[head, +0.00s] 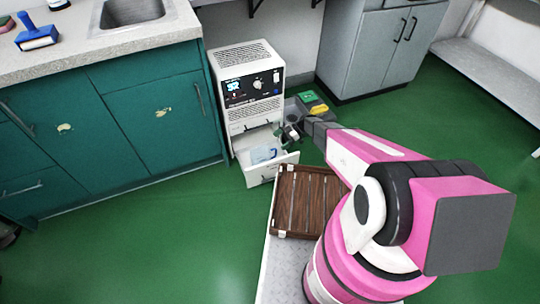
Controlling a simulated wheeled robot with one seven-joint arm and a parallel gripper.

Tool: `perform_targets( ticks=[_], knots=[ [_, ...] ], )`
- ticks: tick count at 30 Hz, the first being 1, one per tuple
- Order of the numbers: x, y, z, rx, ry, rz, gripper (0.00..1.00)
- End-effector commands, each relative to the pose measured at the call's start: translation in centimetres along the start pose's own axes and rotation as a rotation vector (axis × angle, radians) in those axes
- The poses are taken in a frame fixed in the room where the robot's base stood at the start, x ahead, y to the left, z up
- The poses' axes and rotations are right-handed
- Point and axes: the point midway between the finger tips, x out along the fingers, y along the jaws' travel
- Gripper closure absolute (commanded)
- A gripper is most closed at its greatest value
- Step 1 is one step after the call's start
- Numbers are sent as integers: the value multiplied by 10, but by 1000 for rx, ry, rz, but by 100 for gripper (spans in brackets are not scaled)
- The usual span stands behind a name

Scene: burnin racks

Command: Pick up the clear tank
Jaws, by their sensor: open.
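A pale, see-through container with a bluish tint, which looks like the clear tank (262,154), sits in the open lower drawer (262,175) of a white machine (247,80). A small dark blue curved part shows at its right side. My gripper (286,134) is open, just above and to the right of the drawer, close to the machine's front. Its fingers are small and dark here, and I see nothing between them. I cannot tell whether it touches the drawer edge.
A brown slatted wooden crate (308,203) lies in front of the drawer. Green cabinets (150,115) with a sink (132,12) stand left, a grey cabinet (365,50) behind. Green floor (170,245) is clear at left.

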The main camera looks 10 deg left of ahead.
Motion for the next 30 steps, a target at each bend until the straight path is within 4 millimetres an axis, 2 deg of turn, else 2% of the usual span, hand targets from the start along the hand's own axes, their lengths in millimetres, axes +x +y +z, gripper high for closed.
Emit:
perform_targets(
  ticks=[5,12,20,30],
  knots=[
    [15,0,0,-14,6,-2,0],
    [49,0,0,-12,5,-2,0],
    [66,1,0,-12,3,-1,0],
    [108,2,-2,-11,3,-2,0]
  ],
)
